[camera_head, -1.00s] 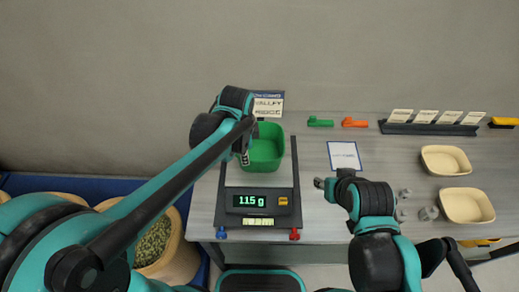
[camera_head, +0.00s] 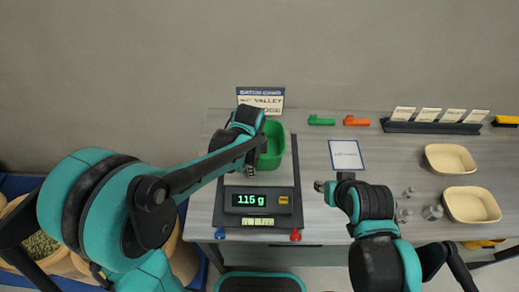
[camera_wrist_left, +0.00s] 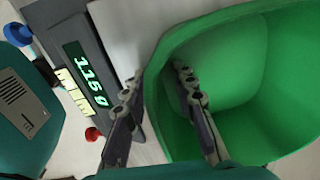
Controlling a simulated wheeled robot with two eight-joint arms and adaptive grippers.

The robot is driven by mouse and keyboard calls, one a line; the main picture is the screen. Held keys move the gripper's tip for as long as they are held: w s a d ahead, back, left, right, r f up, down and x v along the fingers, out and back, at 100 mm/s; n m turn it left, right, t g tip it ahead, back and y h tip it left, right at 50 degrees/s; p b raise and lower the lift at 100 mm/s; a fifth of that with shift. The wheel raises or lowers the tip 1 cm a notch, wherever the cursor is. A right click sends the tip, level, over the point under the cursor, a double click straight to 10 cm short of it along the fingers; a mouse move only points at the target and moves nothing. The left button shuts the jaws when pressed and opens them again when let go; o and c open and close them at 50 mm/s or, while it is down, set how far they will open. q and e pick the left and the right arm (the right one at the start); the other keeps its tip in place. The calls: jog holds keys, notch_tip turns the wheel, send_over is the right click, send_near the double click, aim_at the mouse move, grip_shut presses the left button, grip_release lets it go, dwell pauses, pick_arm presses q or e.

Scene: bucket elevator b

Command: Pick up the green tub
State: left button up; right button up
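The green tub (camera_head: 273,144) sits on the pan of the black scale (camera_head: 256,200), which reads 115 g. My left gripper (camera_head: 253,161) is at the tub's near left side. In the left wrist view, the gripper (camera_wrist_left: 158,82) is open, with one finger inside the tub (camera_wrist_left: 235,75) and the other outside, so the tub's wall lies between them. A gap shows between the fingers and the wall. My right gripper (camera_head: 320,186) is over the table right of the scale, away from the tub; its fingers are too small to read.
A white card (camera_head: 346,155) lies right of the scale. Two cream trays (camera_head: 468,205) and small metal weights (camera_head: 432,213) are at the right. Green (camera_head: 321,121) and orange (camera_head: 356,121) scoops lie at the back, beside a card rack (camera_head: 430,127). A sign (camera_head: 260,101) stands behind the tub.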

pick_arm(q)
grip_shut()
jog(key=shift+r, duration=0.15)
